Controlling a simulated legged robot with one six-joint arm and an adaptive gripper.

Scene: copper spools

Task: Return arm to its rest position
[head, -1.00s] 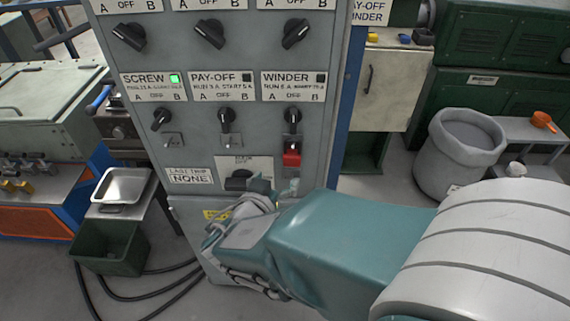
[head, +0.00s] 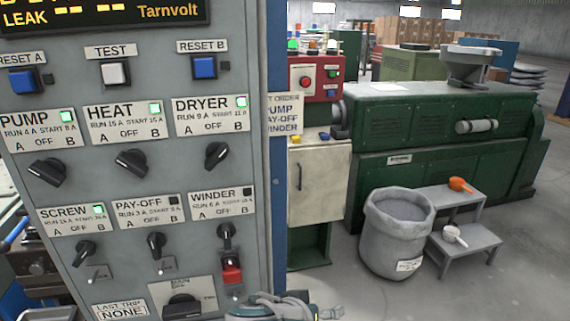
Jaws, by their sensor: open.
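The grey control panel (head: 150,190) fills the left of the head view. My gripper (head: 318,309) shows only in part at the bottom edge, in front of the panel's lower right corner. It is open, and nothing is seen in it. The rest of my arm is out of view below. The red piece (head: 231,272) under the winder switch (head: 227,235) and the main knob (head: 183,306) are just above and left of my gripper. I cannot tell whether my gripper touches the panel.
Pump, heat, dryer and screw lamps are green; pay-off and winder lamps are dark. A pale cabinet (head: 318,185) stands right of the panel. Open floor lies at lower right.

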